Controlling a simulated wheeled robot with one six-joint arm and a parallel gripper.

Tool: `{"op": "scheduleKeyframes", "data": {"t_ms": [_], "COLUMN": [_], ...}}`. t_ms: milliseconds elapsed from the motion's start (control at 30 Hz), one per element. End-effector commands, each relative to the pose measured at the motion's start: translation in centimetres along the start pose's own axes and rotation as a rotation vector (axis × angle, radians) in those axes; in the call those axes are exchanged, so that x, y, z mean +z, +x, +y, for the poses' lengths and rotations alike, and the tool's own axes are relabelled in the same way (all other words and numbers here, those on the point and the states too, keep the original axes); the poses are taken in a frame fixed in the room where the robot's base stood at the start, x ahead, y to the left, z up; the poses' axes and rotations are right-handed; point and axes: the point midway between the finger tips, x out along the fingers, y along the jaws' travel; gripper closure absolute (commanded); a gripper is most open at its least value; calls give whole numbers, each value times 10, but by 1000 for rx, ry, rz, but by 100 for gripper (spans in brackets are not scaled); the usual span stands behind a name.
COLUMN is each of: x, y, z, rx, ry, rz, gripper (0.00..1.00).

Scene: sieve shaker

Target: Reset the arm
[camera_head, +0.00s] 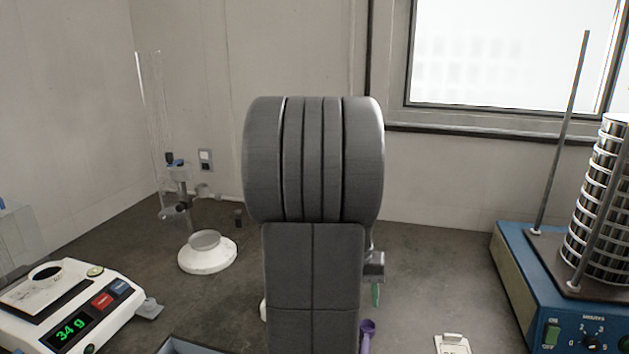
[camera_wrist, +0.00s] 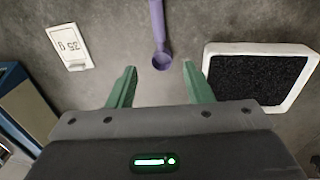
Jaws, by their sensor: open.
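My gripper (camera_wrist: 160,68) shows in the wrist view with its two green fingers spread apart and nothing between them. A purple scoop (camera_wrist: 157,25) lies on the bench, its round bowl just beyond the fingertips; I cannot tell the height gap. In the head view my raised grey arm stands in the middle and hides most of the gripper. One green finger (camera_head: 376,295) shows at its right side. The purple scoop (camera_head: 366,336) shows below that finger, partly hidden.
The blue sieve shaker (camera_head: 555,290) with its stacked sieves (camera_head: 600,210) stands right. A balance (camera_head: 70,300) reading 34 g stands left, a white-based stand (camera_head: 207,254) behind it. A white-rimmed tray (camera_wrist: 258,48) holds dark grains.

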Motion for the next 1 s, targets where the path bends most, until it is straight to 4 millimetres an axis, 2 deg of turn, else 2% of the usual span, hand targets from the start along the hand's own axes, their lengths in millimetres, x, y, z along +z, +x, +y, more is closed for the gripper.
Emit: {"op": "scheduleKeyframes", "data": {"t_ms": [167,600,767,800,1000], "x": [1,2,2,0,0], "y": [25,112,139,124,111], "z": [0,0,0,2,3], "rx": [1,1,1,0,0], "ry": [0,0,0,0,0], "rz": [-6,-6,-5,1,-1], "gripper": [54,54,54,54,54]}}
